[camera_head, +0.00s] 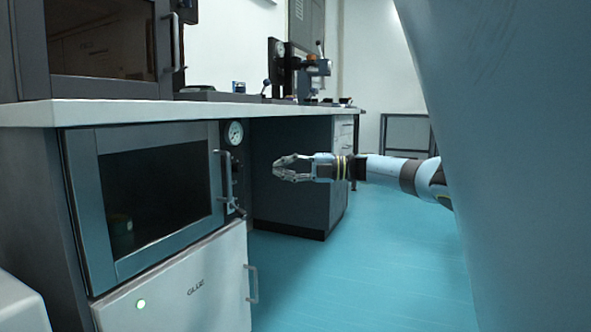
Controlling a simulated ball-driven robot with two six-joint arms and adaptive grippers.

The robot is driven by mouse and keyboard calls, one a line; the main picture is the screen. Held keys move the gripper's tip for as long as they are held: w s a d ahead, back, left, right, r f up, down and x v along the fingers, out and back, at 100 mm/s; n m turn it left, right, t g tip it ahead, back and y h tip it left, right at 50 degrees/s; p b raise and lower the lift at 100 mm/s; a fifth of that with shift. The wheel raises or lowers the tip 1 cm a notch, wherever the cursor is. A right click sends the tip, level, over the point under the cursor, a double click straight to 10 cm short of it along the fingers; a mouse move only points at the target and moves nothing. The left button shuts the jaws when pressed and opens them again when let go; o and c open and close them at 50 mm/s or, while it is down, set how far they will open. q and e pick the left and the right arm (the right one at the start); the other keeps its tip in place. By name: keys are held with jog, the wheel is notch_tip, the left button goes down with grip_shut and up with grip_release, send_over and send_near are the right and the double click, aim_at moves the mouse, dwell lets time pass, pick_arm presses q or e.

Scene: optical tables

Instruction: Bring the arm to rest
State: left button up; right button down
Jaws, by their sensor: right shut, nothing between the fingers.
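My right gripper (279,169) shows in the head view with its arm (395,170) reaching in from the right, roughly level. Its fingers curve together at the tips, and it is shut with nothing between them. It hangs in the air in front of the dark cabinet side, to the right of the oven door handle. It appears apart from the handle, but the depth gap is hard to judge. My left gripper is not in view.
A glass-doored oven (160,195) with a gauge (234,133) stands under the white counter (200,108), above a white cabinet door (180,290). A dark cabinet (290,165) is behind the gripper. A press-like device (300,70) stands on the counter. Blue floor (370,270) is clear.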

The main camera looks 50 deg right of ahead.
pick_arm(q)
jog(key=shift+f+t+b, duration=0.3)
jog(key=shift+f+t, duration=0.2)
pick_arm(e)
jog(key=d, duration=0.1)
jog(key=s+d, duration=0.1)
jog(key=d, duration=0.1)
